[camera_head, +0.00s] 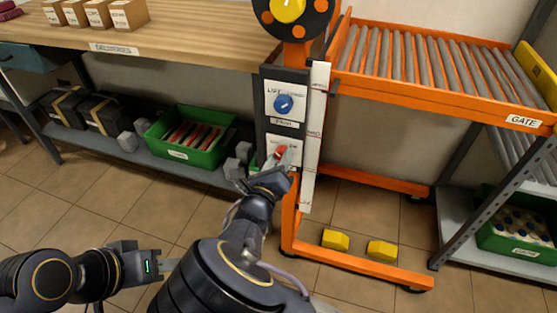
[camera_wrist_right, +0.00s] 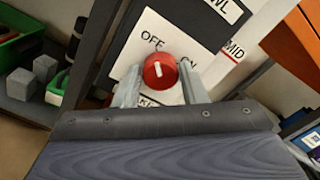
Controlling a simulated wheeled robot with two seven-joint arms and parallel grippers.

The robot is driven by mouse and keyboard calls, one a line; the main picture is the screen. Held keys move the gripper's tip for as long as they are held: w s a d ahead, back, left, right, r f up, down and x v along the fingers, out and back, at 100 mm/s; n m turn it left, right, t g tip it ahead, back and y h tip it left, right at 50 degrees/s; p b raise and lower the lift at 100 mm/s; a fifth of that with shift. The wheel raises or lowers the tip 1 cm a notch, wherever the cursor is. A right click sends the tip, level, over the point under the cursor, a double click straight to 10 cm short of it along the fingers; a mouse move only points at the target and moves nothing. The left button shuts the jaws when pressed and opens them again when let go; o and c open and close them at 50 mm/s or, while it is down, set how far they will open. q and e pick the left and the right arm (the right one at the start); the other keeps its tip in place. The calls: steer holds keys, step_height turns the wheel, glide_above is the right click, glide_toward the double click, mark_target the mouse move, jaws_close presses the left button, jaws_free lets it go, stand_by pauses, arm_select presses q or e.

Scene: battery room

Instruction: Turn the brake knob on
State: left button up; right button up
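The red brake knob (camera_wrist_right: 160,71) sits on a white plate (camera_wrist_right: 128,58) marked OFF and ON. Its short white mark points up in the right wrist view, toward the OFF lettering. In the head view the knob (camera_head: 281,152) is low on the dark post, partly covered by the gripper. My right gripper (camera_wrist_right: 158,88) is open, with one finger on each side of the knob and narrow gaps showing; it also shows in the head view (camera_head: 279,160). My left gripper (camera_head: 158,269) is low at the left, away from the panel; its finger gap is unclear.
A blue LIFT knob (camera_head: 284,104) is above the red one, and a yellow knob (camera_head: 287,9) is higher up. A white strip (camera_head: 316,135) runs beside the plates. The orange roller frame (camera_head: 440,95) stands right; a shelf with a green bin (camera_head: 178,153) is left.

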steer(key=c, duration=0.5)
steer(key=shift+m, duration=0.3)
steer(key=m, duration=0.3)
steer(key=shift+f+b, duration=0.1)
steer(key=shift+b, duration=0.3)
steer(key=shift+s+d+f+m+b, duration=0.1)
steer(key=shift+m+b, duration=2.7)
steer(key=shift+m, duration=0.8)
steer(key=shift+d+m+b, duration=0.1)
steer(key=shift+m+b, duration=2.7)
steer(key=shift+m, duration=0.8)
steer(key=shift+a, duration=0.1)
